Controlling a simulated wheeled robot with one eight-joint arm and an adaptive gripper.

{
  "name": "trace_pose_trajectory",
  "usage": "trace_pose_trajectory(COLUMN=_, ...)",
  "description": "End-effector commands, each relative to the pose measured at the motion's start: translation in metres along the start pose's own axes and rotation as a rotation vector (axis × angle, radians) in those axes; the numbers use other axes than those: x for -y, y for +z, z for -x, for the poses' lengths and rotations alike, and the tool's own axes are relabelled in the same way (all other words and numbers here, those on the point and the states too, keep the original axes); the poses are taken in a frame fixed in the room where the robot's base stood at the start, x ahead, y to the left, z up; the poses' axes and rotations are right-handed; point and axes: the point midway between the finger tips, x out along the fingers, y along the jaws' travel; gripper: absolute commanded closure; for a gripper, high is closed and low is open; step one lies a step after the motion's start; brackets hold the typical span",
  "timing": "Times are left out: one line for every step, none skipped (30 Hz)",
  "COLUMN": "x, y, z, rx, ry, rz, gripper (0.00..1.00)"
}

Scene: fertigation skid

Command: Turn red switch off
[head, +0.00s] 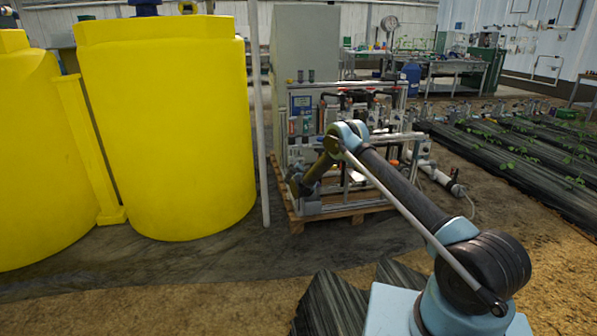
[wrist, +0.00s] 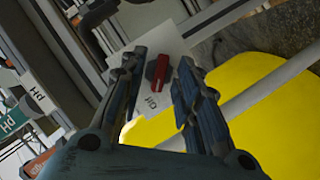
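The red switch (wrist: 157,71) shows in the wrist view as a small red handle on a pale plate (wrist: 150,47). It lies between and just beyond the fingertips of my gripper (wrist: 160,65). The two dark fingers are spread apart, with the handle in the gap. I cannot tell whether either finger touches it. In the head view my gripper (head: 297,183) is at the left front of the skid (head: 345,130), and the switch cannot be made out there.
The skid rests on a wooden pallet (head: 297,222). Metal frame bars and pipes surround the plate in the wrist view. Bare ground lies in front.

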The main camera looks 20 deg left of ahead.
Motion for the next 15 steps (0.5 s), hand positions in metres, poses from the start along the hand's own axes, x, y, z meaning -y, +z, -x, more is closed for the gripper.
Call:
trace_pose_trajectory(x=0.000, y=-0.001, z=0.005, rx=-0.001, ry=-0.001, rz=0.000, gripper=0.70)
trace_pose_trajectory(x=0.000, y=-0.001, z=0.008, rx=-0.001, ry=-0.001, rz=0.000, gripper=0.70)
trace_pose_trajectory(x=0.001, y=-0.001, z=0.013, rx=-0.001, ry=-0.001, rz=0.000, gripper=0.70)
trace_pose_trajectory(x=0.001, y=-0.001, z=0.017, rx=-0.002, ry=-0.001, rz=0.001, gripper=0.70)
trace_pose_trajectory(x=0.001, y=-0.001, z=0.022, rx=-0.002, ry=-0.001, rz=0.001, gripper=0.70)
trace_pose_trajectory(x=0.001, y=-0.001, z=0.029, rx=-0.002, ry=-0.001, rz=0.001, gripper=0.70)
trace_pose_trajectory(x=0.000, y=-0.001, z=0.034, rx=-0.002, ry=-0.001, rz=0.001, gripper=0.70)
trace_pose_trajectory(x=0.001, y=-0.001, z=0.039, rx=-0.001, ry=-0.001, rz=0.001, gripper=0.70)
trace_pose_trajectory(x=0.000, y=0.000, z=0.047, rx=0.000, ry=-0.001, rz=0.001, gripper=0.70)
trace_pose_trajectory(x=0.000, y=0.000, z=0.053, rx=0.000, ry=-0.001, rz=0.001, gripper=0.70)
trace_pose_trajectory(x=0.000, y=0.000, z=0.058, rx=0.000, ry=-0.001, rz=0.001, gripper=0.70)
trace_pose_trajectory(x=0.001, y=0.000, z=0.066, rx=0.000, ry=-0.001, rz=0.001, gripper=0.70)
trace_pose_trajectory(x=0.001, y=0.000, z=0.072, rx=0.000, ry=-0.002, rz=0.000, gripper=0.70)
trace_pose_trajectory(x=0.001, y=0.000, z=0.077, rx=-0.001, ry=-0.002, rz=0.000, gripper=0.70)
trace_pose_trajectory(x=0.001, y=0.000, z=0.083, rx=0.000, ry=-0.002, rz=0.000, gripper=0.70)
